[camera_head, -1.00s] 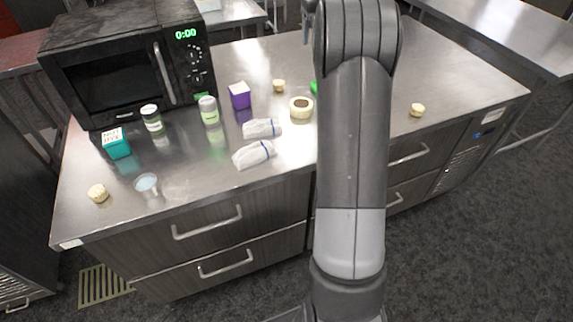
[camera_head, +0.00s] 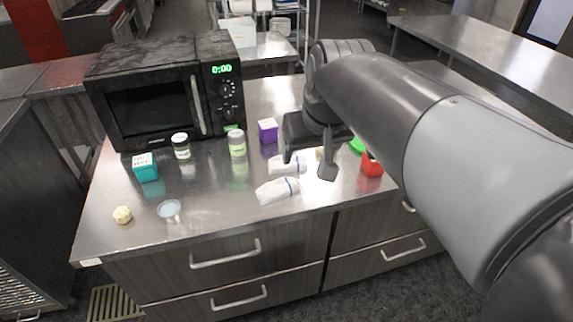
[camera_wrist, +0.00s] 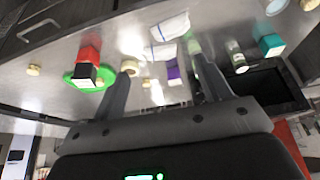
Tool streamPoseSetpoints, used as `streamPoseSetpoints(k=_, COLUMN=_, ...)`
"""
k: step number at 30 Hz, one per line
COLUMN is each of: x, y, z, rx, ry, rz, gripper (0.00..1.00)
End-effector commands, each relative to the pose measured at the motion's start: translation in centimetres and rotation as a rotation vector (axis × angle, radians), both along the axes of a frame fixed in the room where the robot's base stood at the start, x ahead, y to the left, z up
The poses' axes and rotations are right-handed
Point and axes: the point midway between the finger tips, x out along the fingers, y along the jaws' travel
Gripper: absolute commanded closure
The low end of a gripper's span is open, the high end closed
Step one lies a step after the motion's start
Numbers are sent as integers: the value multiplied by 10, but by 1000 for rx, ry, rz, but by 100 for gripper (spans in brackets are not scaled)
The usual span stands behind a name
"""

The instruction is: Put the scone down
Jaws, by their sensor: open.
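A pale round scone (camera_head: 122,214) sits on the counter's front left in the head view. In the wrist view, small pale scone-like rounds lie at the left (camera_wrist: 33,70), near the middle (camera_wrist: 147,83) and at the top right edge (camera_wrist: 309,4). I cannot tell which is the task's scone. A larger pale round (camera_wrist: 130,66) shows beside one finger. My arm hides the counter's right part in the head view.
A black microwave (camera_head: 160,105) stands at the back left. Two jars (camera_head: 237,146), a teal box (camera_head: 145,168), a purple box (camera_head: 268,131), white cloths (camera_head: 277,190), a cup (camera_head: 169,209) and a red object (camera_head: 371,165) crowd the counter (camera_head: 220,218). Its front middle edge is clear.

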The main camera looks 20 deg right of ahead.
Motion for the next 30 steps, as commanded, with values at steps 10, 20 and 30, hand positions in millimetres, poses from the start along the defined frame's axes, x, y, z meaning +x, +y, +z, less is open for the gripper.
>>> streamPoseSetpoints(k=10, x=-78, y=27, z=-56, rx=3, ry=-65, rz=20, gripper=30)
streamPoseSetpoints(k=20, x=-84, y=29, z=-63, rx=4, ry=-70, rz=20, gripper=30)
streamPoseSetpoints(k=30, x=-84, y=28, z=-62, rx=4, ry=-70, rz=20, gripper=25)
